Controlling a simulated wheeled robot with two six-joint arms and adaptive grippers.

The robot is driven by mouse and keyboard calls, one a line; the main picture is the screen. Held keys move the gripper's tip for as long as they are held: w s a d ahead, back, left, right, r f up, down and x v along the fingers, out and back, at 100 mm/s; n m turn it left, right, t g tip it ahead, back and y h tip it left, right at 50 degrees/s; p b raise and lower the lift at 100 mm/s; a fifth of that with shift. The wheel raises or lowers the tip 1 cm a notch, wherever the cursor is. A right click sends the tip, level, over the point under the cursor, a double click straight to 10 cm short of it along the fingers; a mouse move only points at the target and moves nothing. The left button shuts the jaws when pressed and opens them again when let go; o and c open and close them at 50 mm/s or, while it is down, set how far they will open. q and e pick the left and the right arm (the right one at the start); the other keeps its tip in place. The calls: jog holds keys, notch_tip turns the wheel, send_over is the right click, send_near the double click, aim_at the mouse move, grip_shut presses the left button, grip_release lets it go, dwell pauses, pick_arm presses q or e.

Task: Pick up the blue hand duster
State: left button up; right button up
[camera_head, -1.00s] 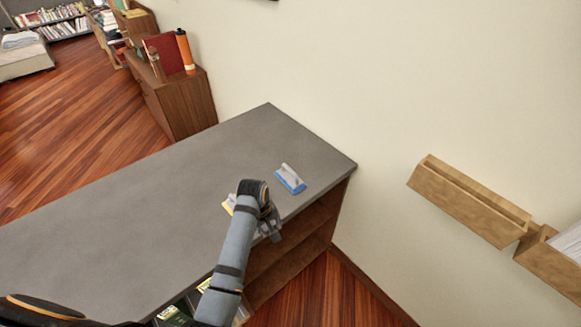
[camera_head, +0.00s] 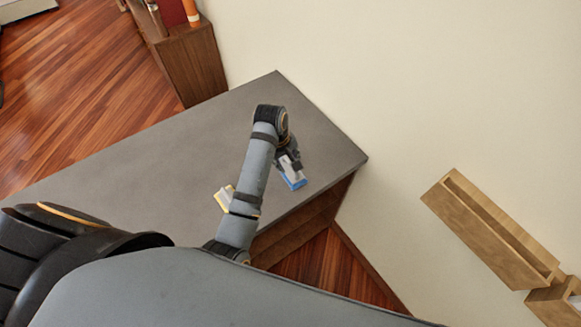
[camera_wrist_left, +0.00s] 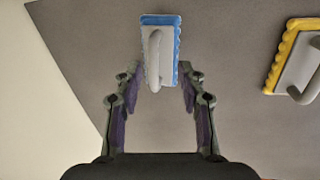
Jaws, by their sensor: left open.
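The blue hand duster (camera_head: 294,180) lies on the grey top of the shelf unit, near its right end. It has a blue rim and a grey back with a handle. In the left wrist view the blue duster (camera_wrist_left: 160,50) is just ahead of and partly between the fingertips. My left gripper (camera_head: 288,163) is over the duster and hides part of it in the head view. In the wrist view the left gripper (camera_wrist_left: 161,75) is open, its fingers on either side of the duster's near end. My right gripper is not in view.
A yellow-rimmed duster (camera_head: 223,198) lies nearby, partly behind my left arm; it shows at the right in the wrist view (camera_wrist_left: 299,62). The grey top (camera_head: 150,165) is otherwise clear. A wall stands behind, with a wooden rack (camera_head: 490,228) at right.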

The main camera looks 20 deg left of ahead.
aim_at(295, 180)
pick_arm(q)
jog(key=w+f, duration=0.2)
jog(key=f, duration=0.1)
jog(key=shift+d+f, duration=0.1)
jog(key=shift+f, duration=0.05)
jog(key=x, duration=0.2)
jog(key=shift+f, duration=0.25)
jog(key=shift+w+d+f, duration=0.1)
jog(key=shift+d+f, duration=0.05)
jog(key=shift+f, duration=0.3)
grip_shut()
pick_arm(e)
jog(key=w, duration=0.3)
jog(key=shift+w+a+r, duration=0.1)
jog(key=shift+w, duration=0.2)
